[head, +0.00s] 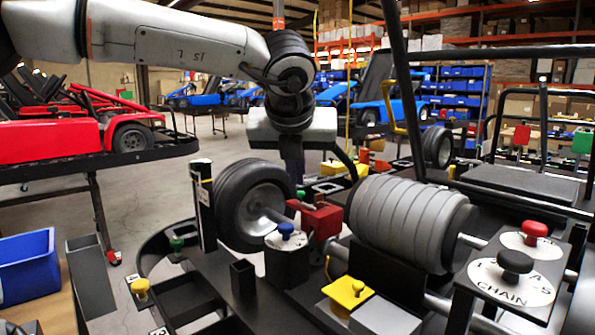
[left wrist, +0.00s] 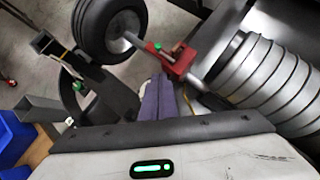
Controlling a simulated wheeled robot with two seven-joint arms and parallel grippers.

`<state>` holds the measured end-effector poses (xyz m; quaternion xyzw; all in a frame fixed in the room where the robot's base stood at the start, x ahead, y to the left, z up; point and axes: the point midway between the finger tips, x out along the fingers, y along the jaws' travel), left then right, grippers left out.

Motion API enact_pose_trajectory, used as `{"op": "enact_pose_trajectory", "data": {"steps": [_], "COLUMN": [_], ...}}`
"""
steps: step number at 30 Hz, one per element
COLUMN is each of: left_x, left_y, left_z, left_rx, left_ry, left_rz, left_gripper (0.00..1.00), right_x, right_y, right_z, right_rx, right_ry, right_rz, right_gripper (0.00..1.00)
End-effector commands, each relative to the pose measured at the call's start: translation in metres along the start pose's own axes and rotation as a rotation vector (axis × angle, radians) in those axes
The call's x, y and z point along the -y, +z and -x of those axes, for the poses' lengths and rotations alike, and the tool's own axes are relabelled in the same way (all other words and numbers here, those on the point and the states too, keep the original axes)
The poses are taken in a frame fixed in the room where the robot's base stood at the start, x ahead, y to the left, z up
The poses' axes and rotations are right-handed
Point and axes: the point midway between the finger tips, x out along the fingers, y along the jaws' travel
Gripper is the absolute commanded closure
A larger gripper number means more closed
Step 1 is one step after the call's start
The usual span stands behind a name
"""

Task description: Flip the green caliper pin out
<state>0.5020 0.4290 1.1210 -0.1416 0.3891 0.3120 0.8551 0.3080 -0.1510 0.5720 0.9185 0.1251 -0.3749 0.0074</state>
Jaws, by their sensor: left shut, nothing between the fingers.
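The red caliper (head: 318,219) sits on the axle beside the black wheel. A small green pin (head: 300,194) shows at its upper left edge. In the left wrist view, the red caliper (left wrist: 178,60) is just beyond my fingertips, and the green pin (left wrist: 157,46) is at its upper left end. My left gripper (head: 295,180) points down above and behind the caliper in the head view. Its two fingers (left wrist: 161,78) are together and empty, close to the caliper; I cannot tell whether they touch it. My right gripper is not in view.
The wheel (head: 252,205) stands left of the caliper, and a ribbed grey cylinder (head: 405,220) stands right of it. A blue knob (head: 286,230) is in front. A separate green knob (head: 177,243) is at the left. A black frame bar (head: 402,90) rises at the right.

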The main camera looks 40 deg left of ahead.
Motion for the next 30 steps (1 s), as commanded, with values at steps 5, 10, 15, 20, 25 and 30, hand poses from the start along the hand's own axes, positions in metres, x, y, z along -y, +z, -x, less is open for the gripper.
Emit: {"op": "enact_pose_trajectory", "data": {"steps": [5, 10, 15, 20, 25, 30], "left_x": [-0.001, -0.001, 0.000, 0.000, 0.000, 0.000], "left_y": [-0.001, -0.001, 0.018, 0.024, 0.024, 0.024], "left_z": [-0.041, -0.075, -0.092, -0.101, -0.103, -0.103], "left_rx": [-0.006, -0.005, -0.002, -0.001, -0.001, -0.001], "left_ry": [0.003, 0.002, 0.001, 0.000, -0.001, -0.001], "left_rz": [0.000, 0.001, 0.001, 0.001, 0.000, 0.001], "left_gripper": [1.00, 1.00, 1.00, 1.00, 1.00, 1.00], "right_x": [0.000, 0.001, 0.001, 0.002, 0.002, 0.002], "right_y": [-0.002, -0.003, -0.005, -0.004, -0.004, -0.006], "right_z": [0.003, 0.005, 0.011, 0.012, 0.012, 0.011], "right_rx": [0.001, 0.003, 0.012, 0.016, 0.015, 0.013], "right_ry": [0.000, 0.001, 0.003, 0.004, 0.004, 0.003], "right_rz": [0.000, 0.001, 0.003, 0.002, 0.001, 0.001], "right_gripper": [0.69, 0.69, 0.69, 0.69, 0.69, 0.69]}}
